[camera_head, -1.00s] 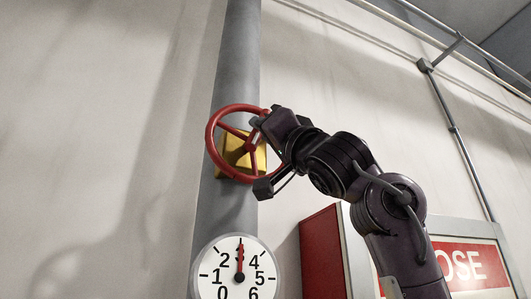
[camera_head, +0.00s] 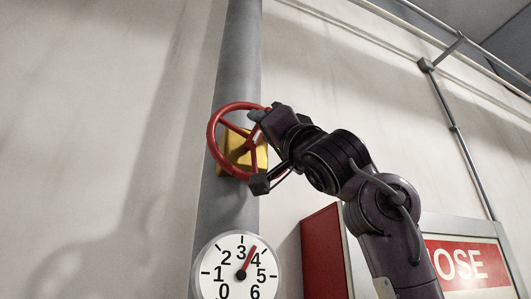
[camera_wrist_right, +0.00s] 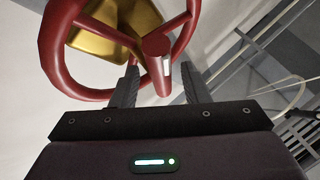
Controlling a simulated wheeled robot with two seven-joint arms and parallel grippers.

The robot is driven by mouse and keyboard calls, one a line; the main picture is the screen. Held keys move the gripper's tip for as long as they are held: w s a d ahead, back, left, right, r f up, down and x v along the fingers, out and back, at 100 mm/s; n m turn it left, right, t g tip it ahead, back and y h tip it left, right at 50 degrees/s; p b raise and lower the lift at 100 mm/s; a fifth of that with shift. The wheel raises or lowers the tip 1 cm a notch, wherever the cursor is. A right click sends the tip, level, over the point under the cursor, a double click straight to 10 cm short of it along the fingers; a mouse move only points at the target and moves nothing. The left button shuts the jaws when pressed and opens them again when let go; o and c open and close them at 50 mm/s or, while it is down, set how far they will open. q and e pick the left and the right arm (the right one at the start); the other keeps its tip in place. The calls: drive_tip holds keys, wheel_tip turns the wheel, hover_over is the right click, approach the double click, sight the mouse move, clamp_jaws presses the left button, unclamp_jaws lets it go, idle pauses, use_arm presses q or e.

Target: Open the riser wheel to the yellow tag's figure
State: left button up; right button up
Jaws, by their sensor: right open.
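The red riser wheel (camera_head: 213,137) is mounted on a grey vertical pipe in the head view. It also shows close up in the wrist view (camera_wrist_right: 55,55). A yellow block (camera_head: 233,152) sits behind it; no figure is readable on it. My right gripper (camera_head: 258,117) is at the wheel's upper right rim. In the wrist view its jaws (camera_wrist_right: 162,78) are apart, with the wheel's red hub (camera_wrist_right: 157,50) showing between them. My left gripper is out of view.
The grey pipe (camera_head: 240,50) runs up the pale wall. A red cabinet (camera_head: 322,245) and a red-and-white sign ending in "OSE" (camera_head: 462,265) stand at lower right, partly behind my right arm. Thin conduit (camera_head: 450,110) runs along the right wall. The wall left of the pipe is clear.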

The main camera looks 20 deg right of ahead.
drive_tip(key=b+v, duration=0.5)
drive_tip(key=v, duration=0.3)
drive_tip(key=shift+w, duration=0.15)
idle(0.5)
